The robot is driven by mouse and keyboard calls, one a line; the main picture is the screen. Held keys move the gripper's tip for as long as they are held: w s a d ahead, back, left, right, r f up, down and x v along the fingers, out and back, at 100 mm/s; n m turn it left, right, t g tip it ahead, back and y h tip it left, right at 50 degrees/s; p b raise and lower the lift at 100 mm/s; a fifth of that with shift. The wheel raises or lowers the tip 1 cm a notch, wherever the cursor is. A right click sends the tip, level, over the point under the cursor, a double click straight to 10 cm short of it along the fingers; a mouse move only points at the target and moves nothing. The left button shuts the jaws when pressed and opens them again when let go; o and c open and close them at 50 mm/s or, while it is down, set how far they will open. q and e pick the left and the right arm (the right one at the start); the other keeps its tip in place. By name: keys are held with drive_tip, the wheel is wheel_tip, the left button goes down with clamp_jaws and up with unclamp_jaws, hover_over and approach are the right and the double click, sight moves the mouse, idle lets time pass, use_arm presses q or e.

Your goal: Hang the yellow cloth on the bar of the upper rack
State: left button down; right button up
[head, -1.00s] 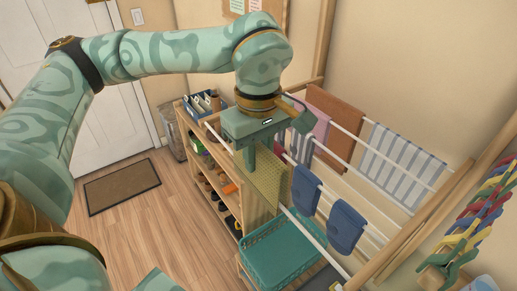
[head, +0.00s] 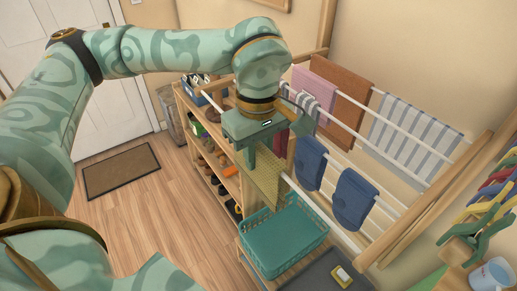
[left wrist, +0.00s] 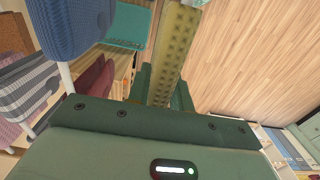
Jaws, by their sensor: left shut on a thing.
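My left gripper (head: 262,148) is shut on the yellow cloth (head: 264,180). The cloth hangs down from the fingers, and it also shows in the left wrist view (left wrist: 174,55). The drying rack has several white bars (head: 322,213) between wooden side frames (head: 425,205). The gripper is at the rack's left side, near the left end of the front bar. I cannot tell whether the cloth touches that bar. My right gripper is not in view.
Two blue cloths (head: 353,200), a brown towel (head: 332,92) and a striped towel (head: 412,128) hang on the rack. A teal basket (head: 285,242) stands below. A shoe shelf (head: 215,170) is behind the gripper. Colored clips (head: 490,195) hang at the right.

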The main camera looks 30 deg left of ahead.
use_arm(q)
drive_tip(key=shift+f, duration=0.1)
drive_tip(key=c, duration=1.2)
unclamp_jaws()
drive_tip(key=shift+o, duration=0.2)
wheel_tip(320, 180, up, 16)
drive_tip(key=p, duration=0.1)
drive_tip(key=shift+p, duration=0.3)
